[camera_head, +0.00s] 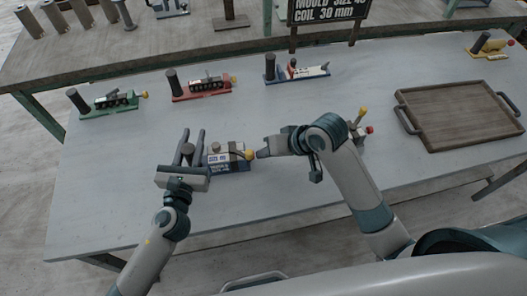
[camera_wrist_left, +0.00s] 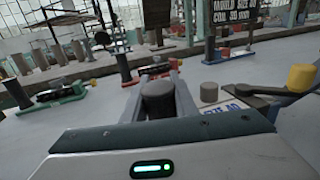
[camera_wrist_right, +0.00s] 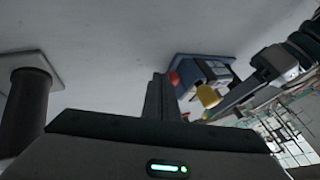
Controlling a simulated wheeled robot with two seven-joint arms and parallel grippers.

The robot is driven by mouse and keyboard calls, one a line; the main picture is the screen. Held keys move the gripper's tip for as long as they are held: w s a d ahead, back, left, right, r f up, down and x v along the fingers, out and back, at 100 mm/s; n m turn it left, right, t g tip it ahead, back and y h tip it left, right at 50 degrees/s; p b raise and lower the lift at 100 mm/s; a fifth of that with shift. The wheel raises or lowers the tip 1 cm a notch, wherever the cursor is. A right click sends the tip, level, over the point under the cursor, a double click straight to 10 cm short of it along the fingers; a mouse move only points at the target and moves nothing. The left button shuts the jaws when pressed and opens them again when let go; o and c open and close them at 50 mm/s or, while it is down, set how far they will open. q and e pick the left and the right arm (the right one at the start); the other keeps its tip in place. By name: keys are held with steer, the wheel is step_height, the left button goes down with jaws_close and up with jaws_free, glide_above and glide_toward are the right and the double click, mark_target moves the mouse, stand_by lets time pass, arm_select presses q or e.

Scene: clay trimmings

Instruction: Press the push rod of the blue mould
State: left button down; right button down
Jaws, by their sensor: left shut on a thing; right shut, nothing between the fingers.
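The blue mould (camera_head: 228,160) lies on the table in front of me, with a white size label, a grey cylinder on top and a yellow-knobbed lever (camera_wrist_left: 301,78). My left gripper (camera_head: 188,150) is shut on its dark upright post (camera_wrist_left: 157,100). In the right wrist view, which looks upside down, the blue mould (camera_wrist_right: 190,62) shows a red knob (camera_wrist_right: 173,78) on its end beside the yellow knob (camera_wrist_right: 208,95). My right gripper (camera_head: 262,153) is shut and empty, its tips close by the red knob; whether they touch cannot be told. The head view hides the red knob.
Green (camera_head: 108,105), red (camera_head: 203,90) and another blue-based mould (camera_head: 297,75) stand behind. Another mould (camera_head: 360,128) is partly hidden behind my right arm. A wooden tray (camera_head: 455,112) lies right; a sign (camera_head: 327,10) stands at the back. The front left tabletop is clear.

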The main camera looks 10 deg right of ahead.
arm_select(q)
steer(key=shift+s+f, duration=0.1)
steer(key=shift+f, duration=0.2)
arm_select(e)
steer(key=d, duration=0.4)
steer(key=shift+s+r, duration=0.2)
steer(key=shift+r, duration=0.05)
steer(key=v, duration=0.9)
steer(key=shift+s, duration=0.15)
steer(key=shift+r, duration=0.15)
arm_select(q)
steer(key=c, duration=1.4)
jaws_free()
steer(key=shift+o, duration=0.2)
steer(key=shift+r, duration=0.15)
steer(key=v, duration=1.1)
steer(key=shift+s+a, duration=0.15)
steer(key=shift+s, duration=0.2)
